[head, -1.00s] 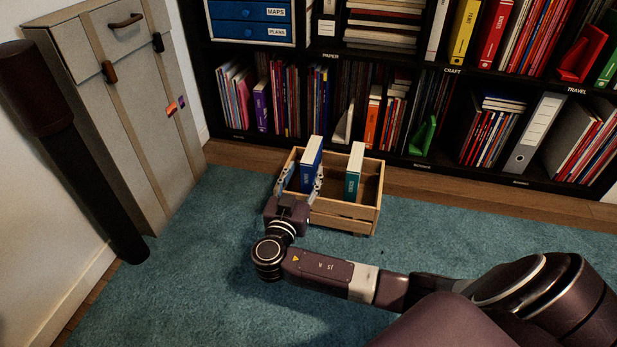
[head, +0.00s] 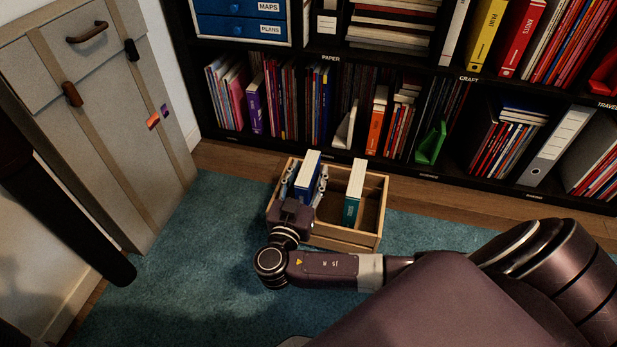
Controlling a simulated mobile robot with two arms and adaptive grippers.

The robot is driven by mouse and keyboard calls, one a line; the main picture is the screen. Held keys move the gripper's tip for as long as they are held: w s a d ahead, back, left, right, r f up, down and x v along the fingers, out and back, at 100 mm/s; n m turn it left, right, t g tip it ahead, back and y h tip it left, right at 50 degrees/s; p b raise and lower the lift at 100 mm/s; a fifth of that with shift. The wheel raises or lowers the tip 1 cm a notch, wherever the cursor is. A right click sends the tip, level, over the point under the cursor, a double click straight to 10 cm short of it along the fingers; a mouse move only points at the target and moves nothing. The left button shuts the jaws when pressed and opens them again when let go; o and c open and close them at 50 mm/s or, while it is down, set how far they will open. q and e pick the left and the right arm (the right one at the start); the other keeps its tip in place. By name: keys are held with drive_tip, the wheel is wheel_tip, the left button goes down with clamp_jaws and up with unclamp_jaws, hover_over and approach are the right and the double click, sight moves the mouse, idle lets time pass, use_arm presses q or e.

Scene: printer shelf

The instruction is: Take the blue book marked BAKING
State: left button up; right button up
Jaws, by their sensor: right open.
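A wooden crate (head: 376,213) stands on the carpet in front of the shelf. A blue book (head: 312,158) with white page edges stands upright in its left part; the lettering on its spine is too small to read. A teal book (head: 351,211) stands to its right, apart from it. My right gripper (head: 306,181) is open, reaching over the crate's front, with one finger on each side of the blue book. Whether the fingers touch the book I cannot tell. The gripper's body hides the book's lower part. My left gripper is not in view.
A dark bookshelf (head: 400,171) full of books and binders stands close behind the crate. A beige cabinet (head: 110,130) with handles stands at the left. The blue carpet (head: 190,240) left of the crate is clear.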

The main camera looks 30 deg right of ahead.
clamp_jaws()
idle(0.4)
drive_tip(key=shift+r, duration=0.1)
